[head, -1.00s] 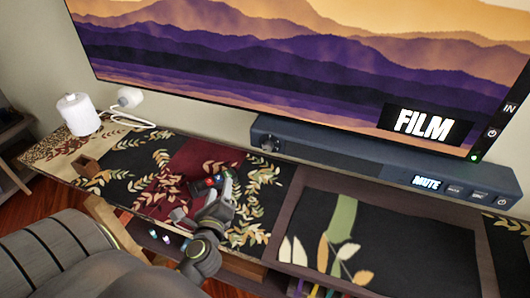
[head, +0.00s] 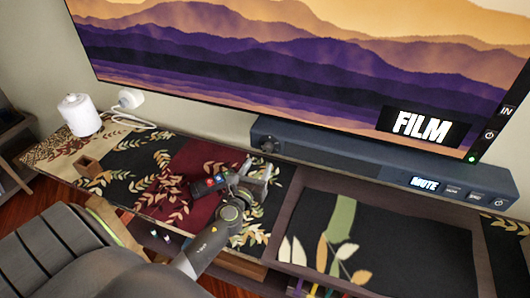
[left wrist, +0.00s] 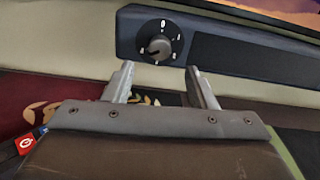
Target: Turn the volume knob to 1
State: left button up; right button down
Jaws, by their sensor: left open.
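The volume knob (left wrist: 159,47) sits on the left end of the dark soundbar (left wrist: 225,52), in a dial with white marks and a 0 at the top. In the head view the knob (head: 268,144) is small and its marks cannot be read. My left gripper (head: 262,172) is open and empty, in front of and below the knob and apart from it. In the left wrist view its two fingers (left wrist: 160,78) point toward the knob, one on each side below it. The knob's pointer seems to point to the lower left. My right gripper is not in view.
The soundbar (head: 350,164) shows a MUTE label and buttons at its right end, under a large screen (head: 300,60) reading FILM.

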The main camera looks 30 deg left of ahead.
aim_at(266, 151)
pick_arm(q)
jog(key=x, duration=0.7)
jog(key=shift+c, duration=0.4)
jog(key=c, duration=0.9)
